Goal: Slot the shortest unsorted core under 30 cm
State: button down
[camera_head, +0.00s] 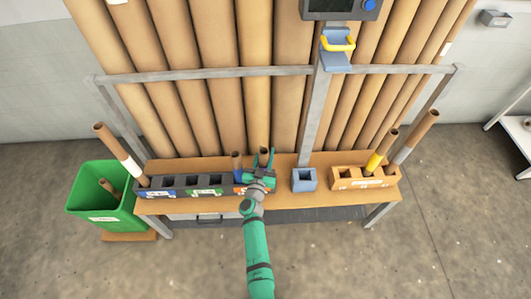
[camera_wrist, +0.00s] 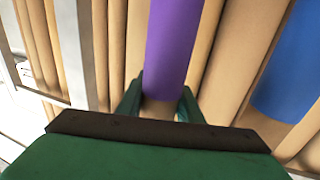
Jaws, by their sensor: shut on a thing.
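My gripper (camera_head: 264,162) is shut on a brown core with a purple band (camera_wrist: 174,45), at the orange-labelled right end of the dark slotted rack (camera_head: 183,183). The held core's brown top shows between the fingers in the head view (camera_head: 264,153). Its lower end is hidden, so I cannot tell if it is in a slot. A blue-banded core (camera_head: 237,169) stands just left of my gripper; its blue band fills the right of the wrist view (camera_wrist: 292,70). A white-banded core (camera_head: 131,165) leans at the rack's left end. The wooden rack (camera_head: 347,183) holds a yellow-banded core (camera_head: 375,161) and a grey-banded one (camera_head: 404,153).
A blue socket (camera_head: 304,181) stands on the bench (camera_head: 220,207) beneath a post with a yellow-handled slide (camera_head: 340,43) and display. A green bin (camera_head: 100,212) with a tube stands left. Tall brown rolls (camera_head: 215,100) stand behind a metal rail (camera_head: 215,73).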

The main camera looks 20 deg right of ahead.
jog(key=shift+f, duration=0.35)
jog(key=c, duration=1.2)
grip_release()
jog(key=shift+s, duration=0.1)
jog(key=v, duration=1)
jog(key=shift+s+a+f, duration=0.1)
jog(key=shift+s+a, duration=0.1)
